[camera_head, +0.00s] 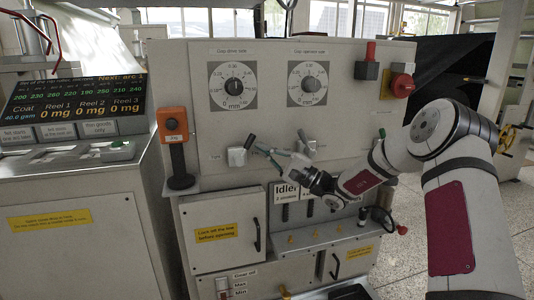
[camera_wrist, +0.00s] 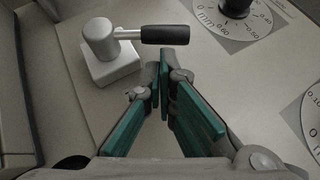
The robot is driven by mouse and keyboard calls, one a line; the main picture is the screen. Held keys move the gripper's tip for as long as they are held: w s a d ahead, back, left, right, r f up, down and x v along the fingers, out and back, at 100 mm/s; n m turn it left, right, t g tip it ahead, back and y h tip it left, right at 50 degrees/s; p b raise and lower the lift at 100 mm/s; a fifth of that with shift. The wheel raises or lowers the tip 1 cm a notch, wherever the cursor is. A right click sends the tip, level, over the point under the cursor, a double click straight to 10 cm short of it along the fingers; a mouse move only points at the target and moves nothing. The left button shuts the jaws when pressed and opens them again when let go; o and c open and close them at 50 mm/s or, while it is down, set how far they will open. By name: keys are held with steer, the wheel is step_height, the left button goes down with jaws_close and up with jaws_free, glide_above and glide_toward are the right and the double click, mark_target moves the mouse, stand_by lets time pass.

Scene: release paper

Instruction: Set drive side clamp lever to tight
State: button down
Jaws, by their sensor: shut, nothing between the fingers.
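The drive side clamp lever (camera_head: 238,156) is on the panel under the left dial. It has a pale square base and a black handle that tilts up and to the right. In the wrist view the lever (camera_wrist: 103,50) has a silver hub, and its black handle (camera_wrist: 165,34) points right in that picture. My gripper (camera_head: 262,149) is just right of this lever, its green-padded fingers pointing at it. In the wrist view my gripper's fingertips (camera_wrist: 160,74) are together and empty, just below the handle with a small apparent gap. Whether they touch it is unclear.
The drive side dial (camera_head: 233,86) and operator side dial (camera_head: 308,83) sit above. A second clamp lever (camera_head: 309,146) is right of my gripper, partly hidden by it. An orange-topped post (camera_head: 174,143) stands left. A shelf (camera_head: 310,239) juts out below. A red button (camera_head: 402,85) is at upper right.

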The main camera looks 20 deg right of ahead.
mark_target(243, 151)
steer(key=shift+r, duration=0.1)
steer(key=shift+a+r+n+g+p, duration=0.1)
steer(key=shift+r+n+g+p, duration=0.05)
steer(key=shift+n+g+p, duration=0.2)
steer(key=shift+a+r+n+g+h+p, duration=0.15)
steer(key=shift+r+n+g+h+p, duration=0.2)
steer(key=shift+g+h, duration=0.1)
steer(key=a+r+n+g+h+p, duration=0.1)
steer(key=a+n+g+h, duration=0.1)
steer(key=a+r+n+g+h+p, duration=0.2)
steer(key=h, duration=0.1)
steer(key=shift+r+n, duration=0.3)
steer(key=shift+n, duration=0.1)
steer(key=shift+a+r+n+g+h+p, duration=0.1)
steer(key=shift+a+n+g+h+p, duration=0.35)
steer(key=shift+a+h, duration=0.55)
steer(key=shift+d, duration=0.1)
steer(key=shift+d, duration=0.1)
